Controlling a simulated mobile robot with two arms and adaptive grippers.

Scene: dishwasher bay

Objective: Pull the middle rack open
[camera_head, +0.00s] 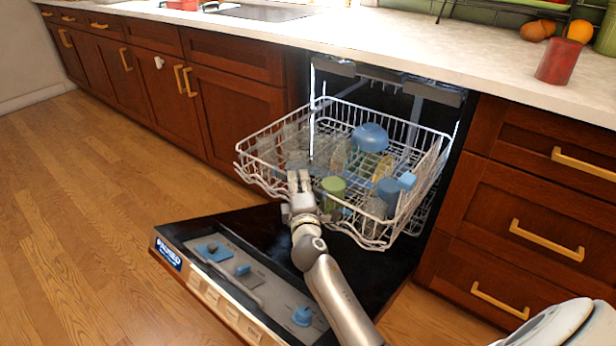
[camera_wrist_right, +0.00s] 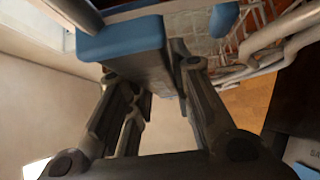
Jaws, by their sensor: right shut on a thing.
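The middle rack (camera_head: 430,182) is a white wire basket, pulled well out of the dishwasher above the lowered door (camera_head: 262,236). It holds several glasses, a blue bowl (camera_head: 370,137) and a green cup (camera_head: 333,186). In the right wrist view, a blue block (camera_wrist_right: 125,40) is at the fingers, and white rack wires (camera_wrist_right: 285,45) show at the right. The exact contact is partly hidden. My left gripper is not in view.
The open door holds small blue parts (camera_head: 303,316) on its inner panel. Drawers with wooden handles (camera_head: 546,240) stand close on the right and cabinets (camera_head: 235,115) on the left. The wooden floor (camera_head: 95,200) at the left is clear. A red cup (camera_head: 558,62) stands on the counter.

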